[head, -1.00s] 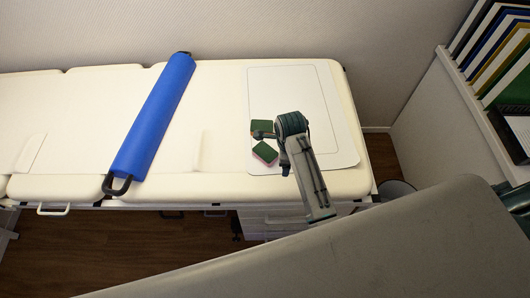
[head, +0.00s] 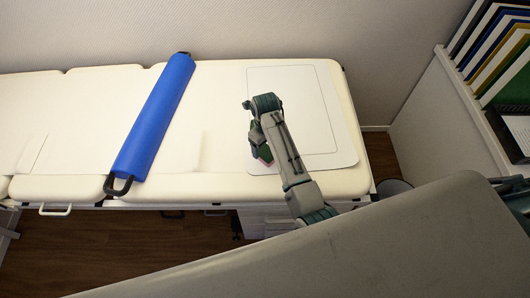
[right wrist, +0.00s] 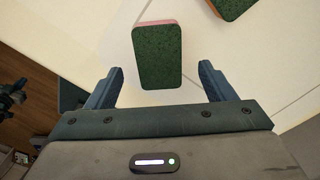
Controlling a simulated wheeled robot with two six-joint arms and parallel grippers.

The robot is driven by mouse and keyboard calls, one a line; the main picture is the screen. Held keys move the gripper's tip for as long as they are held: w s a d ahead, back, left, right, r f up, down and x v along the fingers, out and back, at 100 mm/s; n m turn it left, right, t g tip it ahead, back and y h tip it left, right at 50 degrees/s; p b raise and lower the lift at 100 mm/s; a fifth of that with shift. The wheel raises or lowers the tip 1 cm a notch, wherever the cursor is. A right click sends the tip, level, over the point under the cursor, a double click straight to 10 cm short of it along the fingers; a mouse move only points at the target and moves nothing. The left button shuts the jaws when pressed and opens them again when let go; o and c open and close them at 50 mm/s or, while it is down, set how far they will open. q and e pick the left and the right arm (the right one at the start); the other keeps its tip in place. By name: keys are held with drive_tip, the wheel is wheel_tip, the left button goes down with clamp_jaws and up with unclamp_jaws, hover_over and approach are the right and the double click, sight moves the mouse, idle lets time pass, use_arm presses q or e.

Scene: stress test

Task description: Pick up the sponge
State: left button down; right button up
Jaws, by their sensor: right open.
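A sponge with a dark green top and a pink side (right wrist: 158,55) lies on the padded bench, between the open fingers of my right gripper (right wrist: 160,69) in the right wrist view. Both fingers stand apart from its sides, and its far end reaches beyond the fingertips. In the head view this sponge (head: 265,155) shows only partly beside my right arm. A second green sponge with an orange side (right wrist: 233,6) is cut off at the top right of the right wrist view. My arm hides it in the head view. My left gripper is out of view.
A pale mat (head: 318,110) lies on the right end of the cream bench (head: 60,110). A blue roll with dark handles (head: 155,115) lies across the bench to the left. A shelf with upright folders (head: 490,55) stands at the far right.

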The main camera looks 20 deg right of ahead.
sight(265, 151)
wheel_tip(265, 151, down, 3)
drive_tip(key=shift+a+f+p, duration=0.1)
drive_tip(key=shift+f+p, duration=0.1)
drive_tip(key=shift+p, duration=0.4)
drive_tip(key=shift+f, duration=0.7)
drive_tip(key=shift+c, duration=0.5)
drive_tip(key=c, duration=1)
drive_tip(key=shift+r, duration=0.15)
